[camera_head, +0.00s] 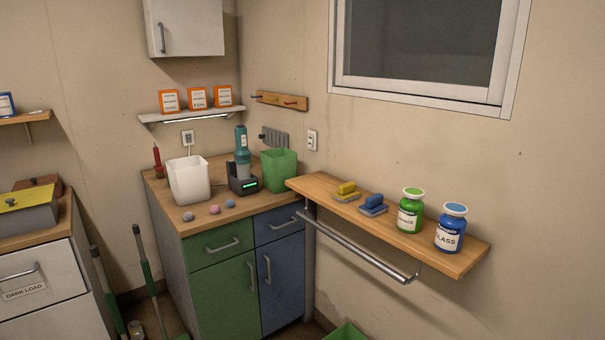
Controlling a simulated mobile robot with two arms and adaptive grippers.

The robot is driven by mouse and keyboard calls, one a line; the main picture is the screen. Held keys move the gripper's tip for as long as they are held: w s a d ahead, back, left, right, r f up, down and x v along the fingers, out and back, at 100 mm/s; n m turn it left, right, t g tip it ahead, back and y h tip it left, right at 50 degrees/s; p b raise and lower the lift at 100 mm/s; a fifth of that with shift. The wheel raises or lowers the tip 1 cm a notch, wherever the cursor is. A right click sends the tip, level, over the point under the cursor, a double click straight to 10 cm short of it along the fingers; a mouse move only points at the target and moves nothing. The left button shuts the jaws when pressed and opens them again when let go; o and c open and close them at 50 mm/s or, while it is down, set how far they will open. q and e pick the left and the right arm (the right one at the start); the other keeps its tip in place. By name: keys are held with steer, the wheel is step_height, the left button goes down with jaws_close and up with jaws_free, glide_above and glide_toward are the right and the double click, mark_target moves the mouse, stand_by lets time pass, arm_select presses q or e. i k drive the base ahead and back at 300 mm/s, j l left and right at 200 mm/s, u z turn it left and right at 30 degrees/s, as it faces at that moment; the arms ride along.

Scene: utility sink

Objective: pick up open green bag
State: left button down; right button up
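An open-topped green bag (279,172), boxy in shape, stands upright at the back right of the wooden corner counter (240,208). It is close to the wall and just behind the left end of the wooden wall shelf (330,201). What is inside it cannot be told. Part of another green thing (347,333) shows low down at the bottom edge; most of it is cut off. Neither of my grippers shows in the head view.
Left of the bag stand a teal handheld device (242,160) on a dark base and a white open container (188,180). A rail (360,251) runs below.

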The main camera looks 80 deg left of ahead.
mark_target(279, 164)
steer(key=u, duration=2.6)
steer(key=z, duration=0.2)
steer(key=i+j+z, duration=0.2)
steer(key=z, duration=0.2)
steer(key=i+j+z, duration=0.2)
steer(key=z, duration=0.25)
steer(key=i+j+z, duration=0.15)
steer(key=j+z, duration=0.25)
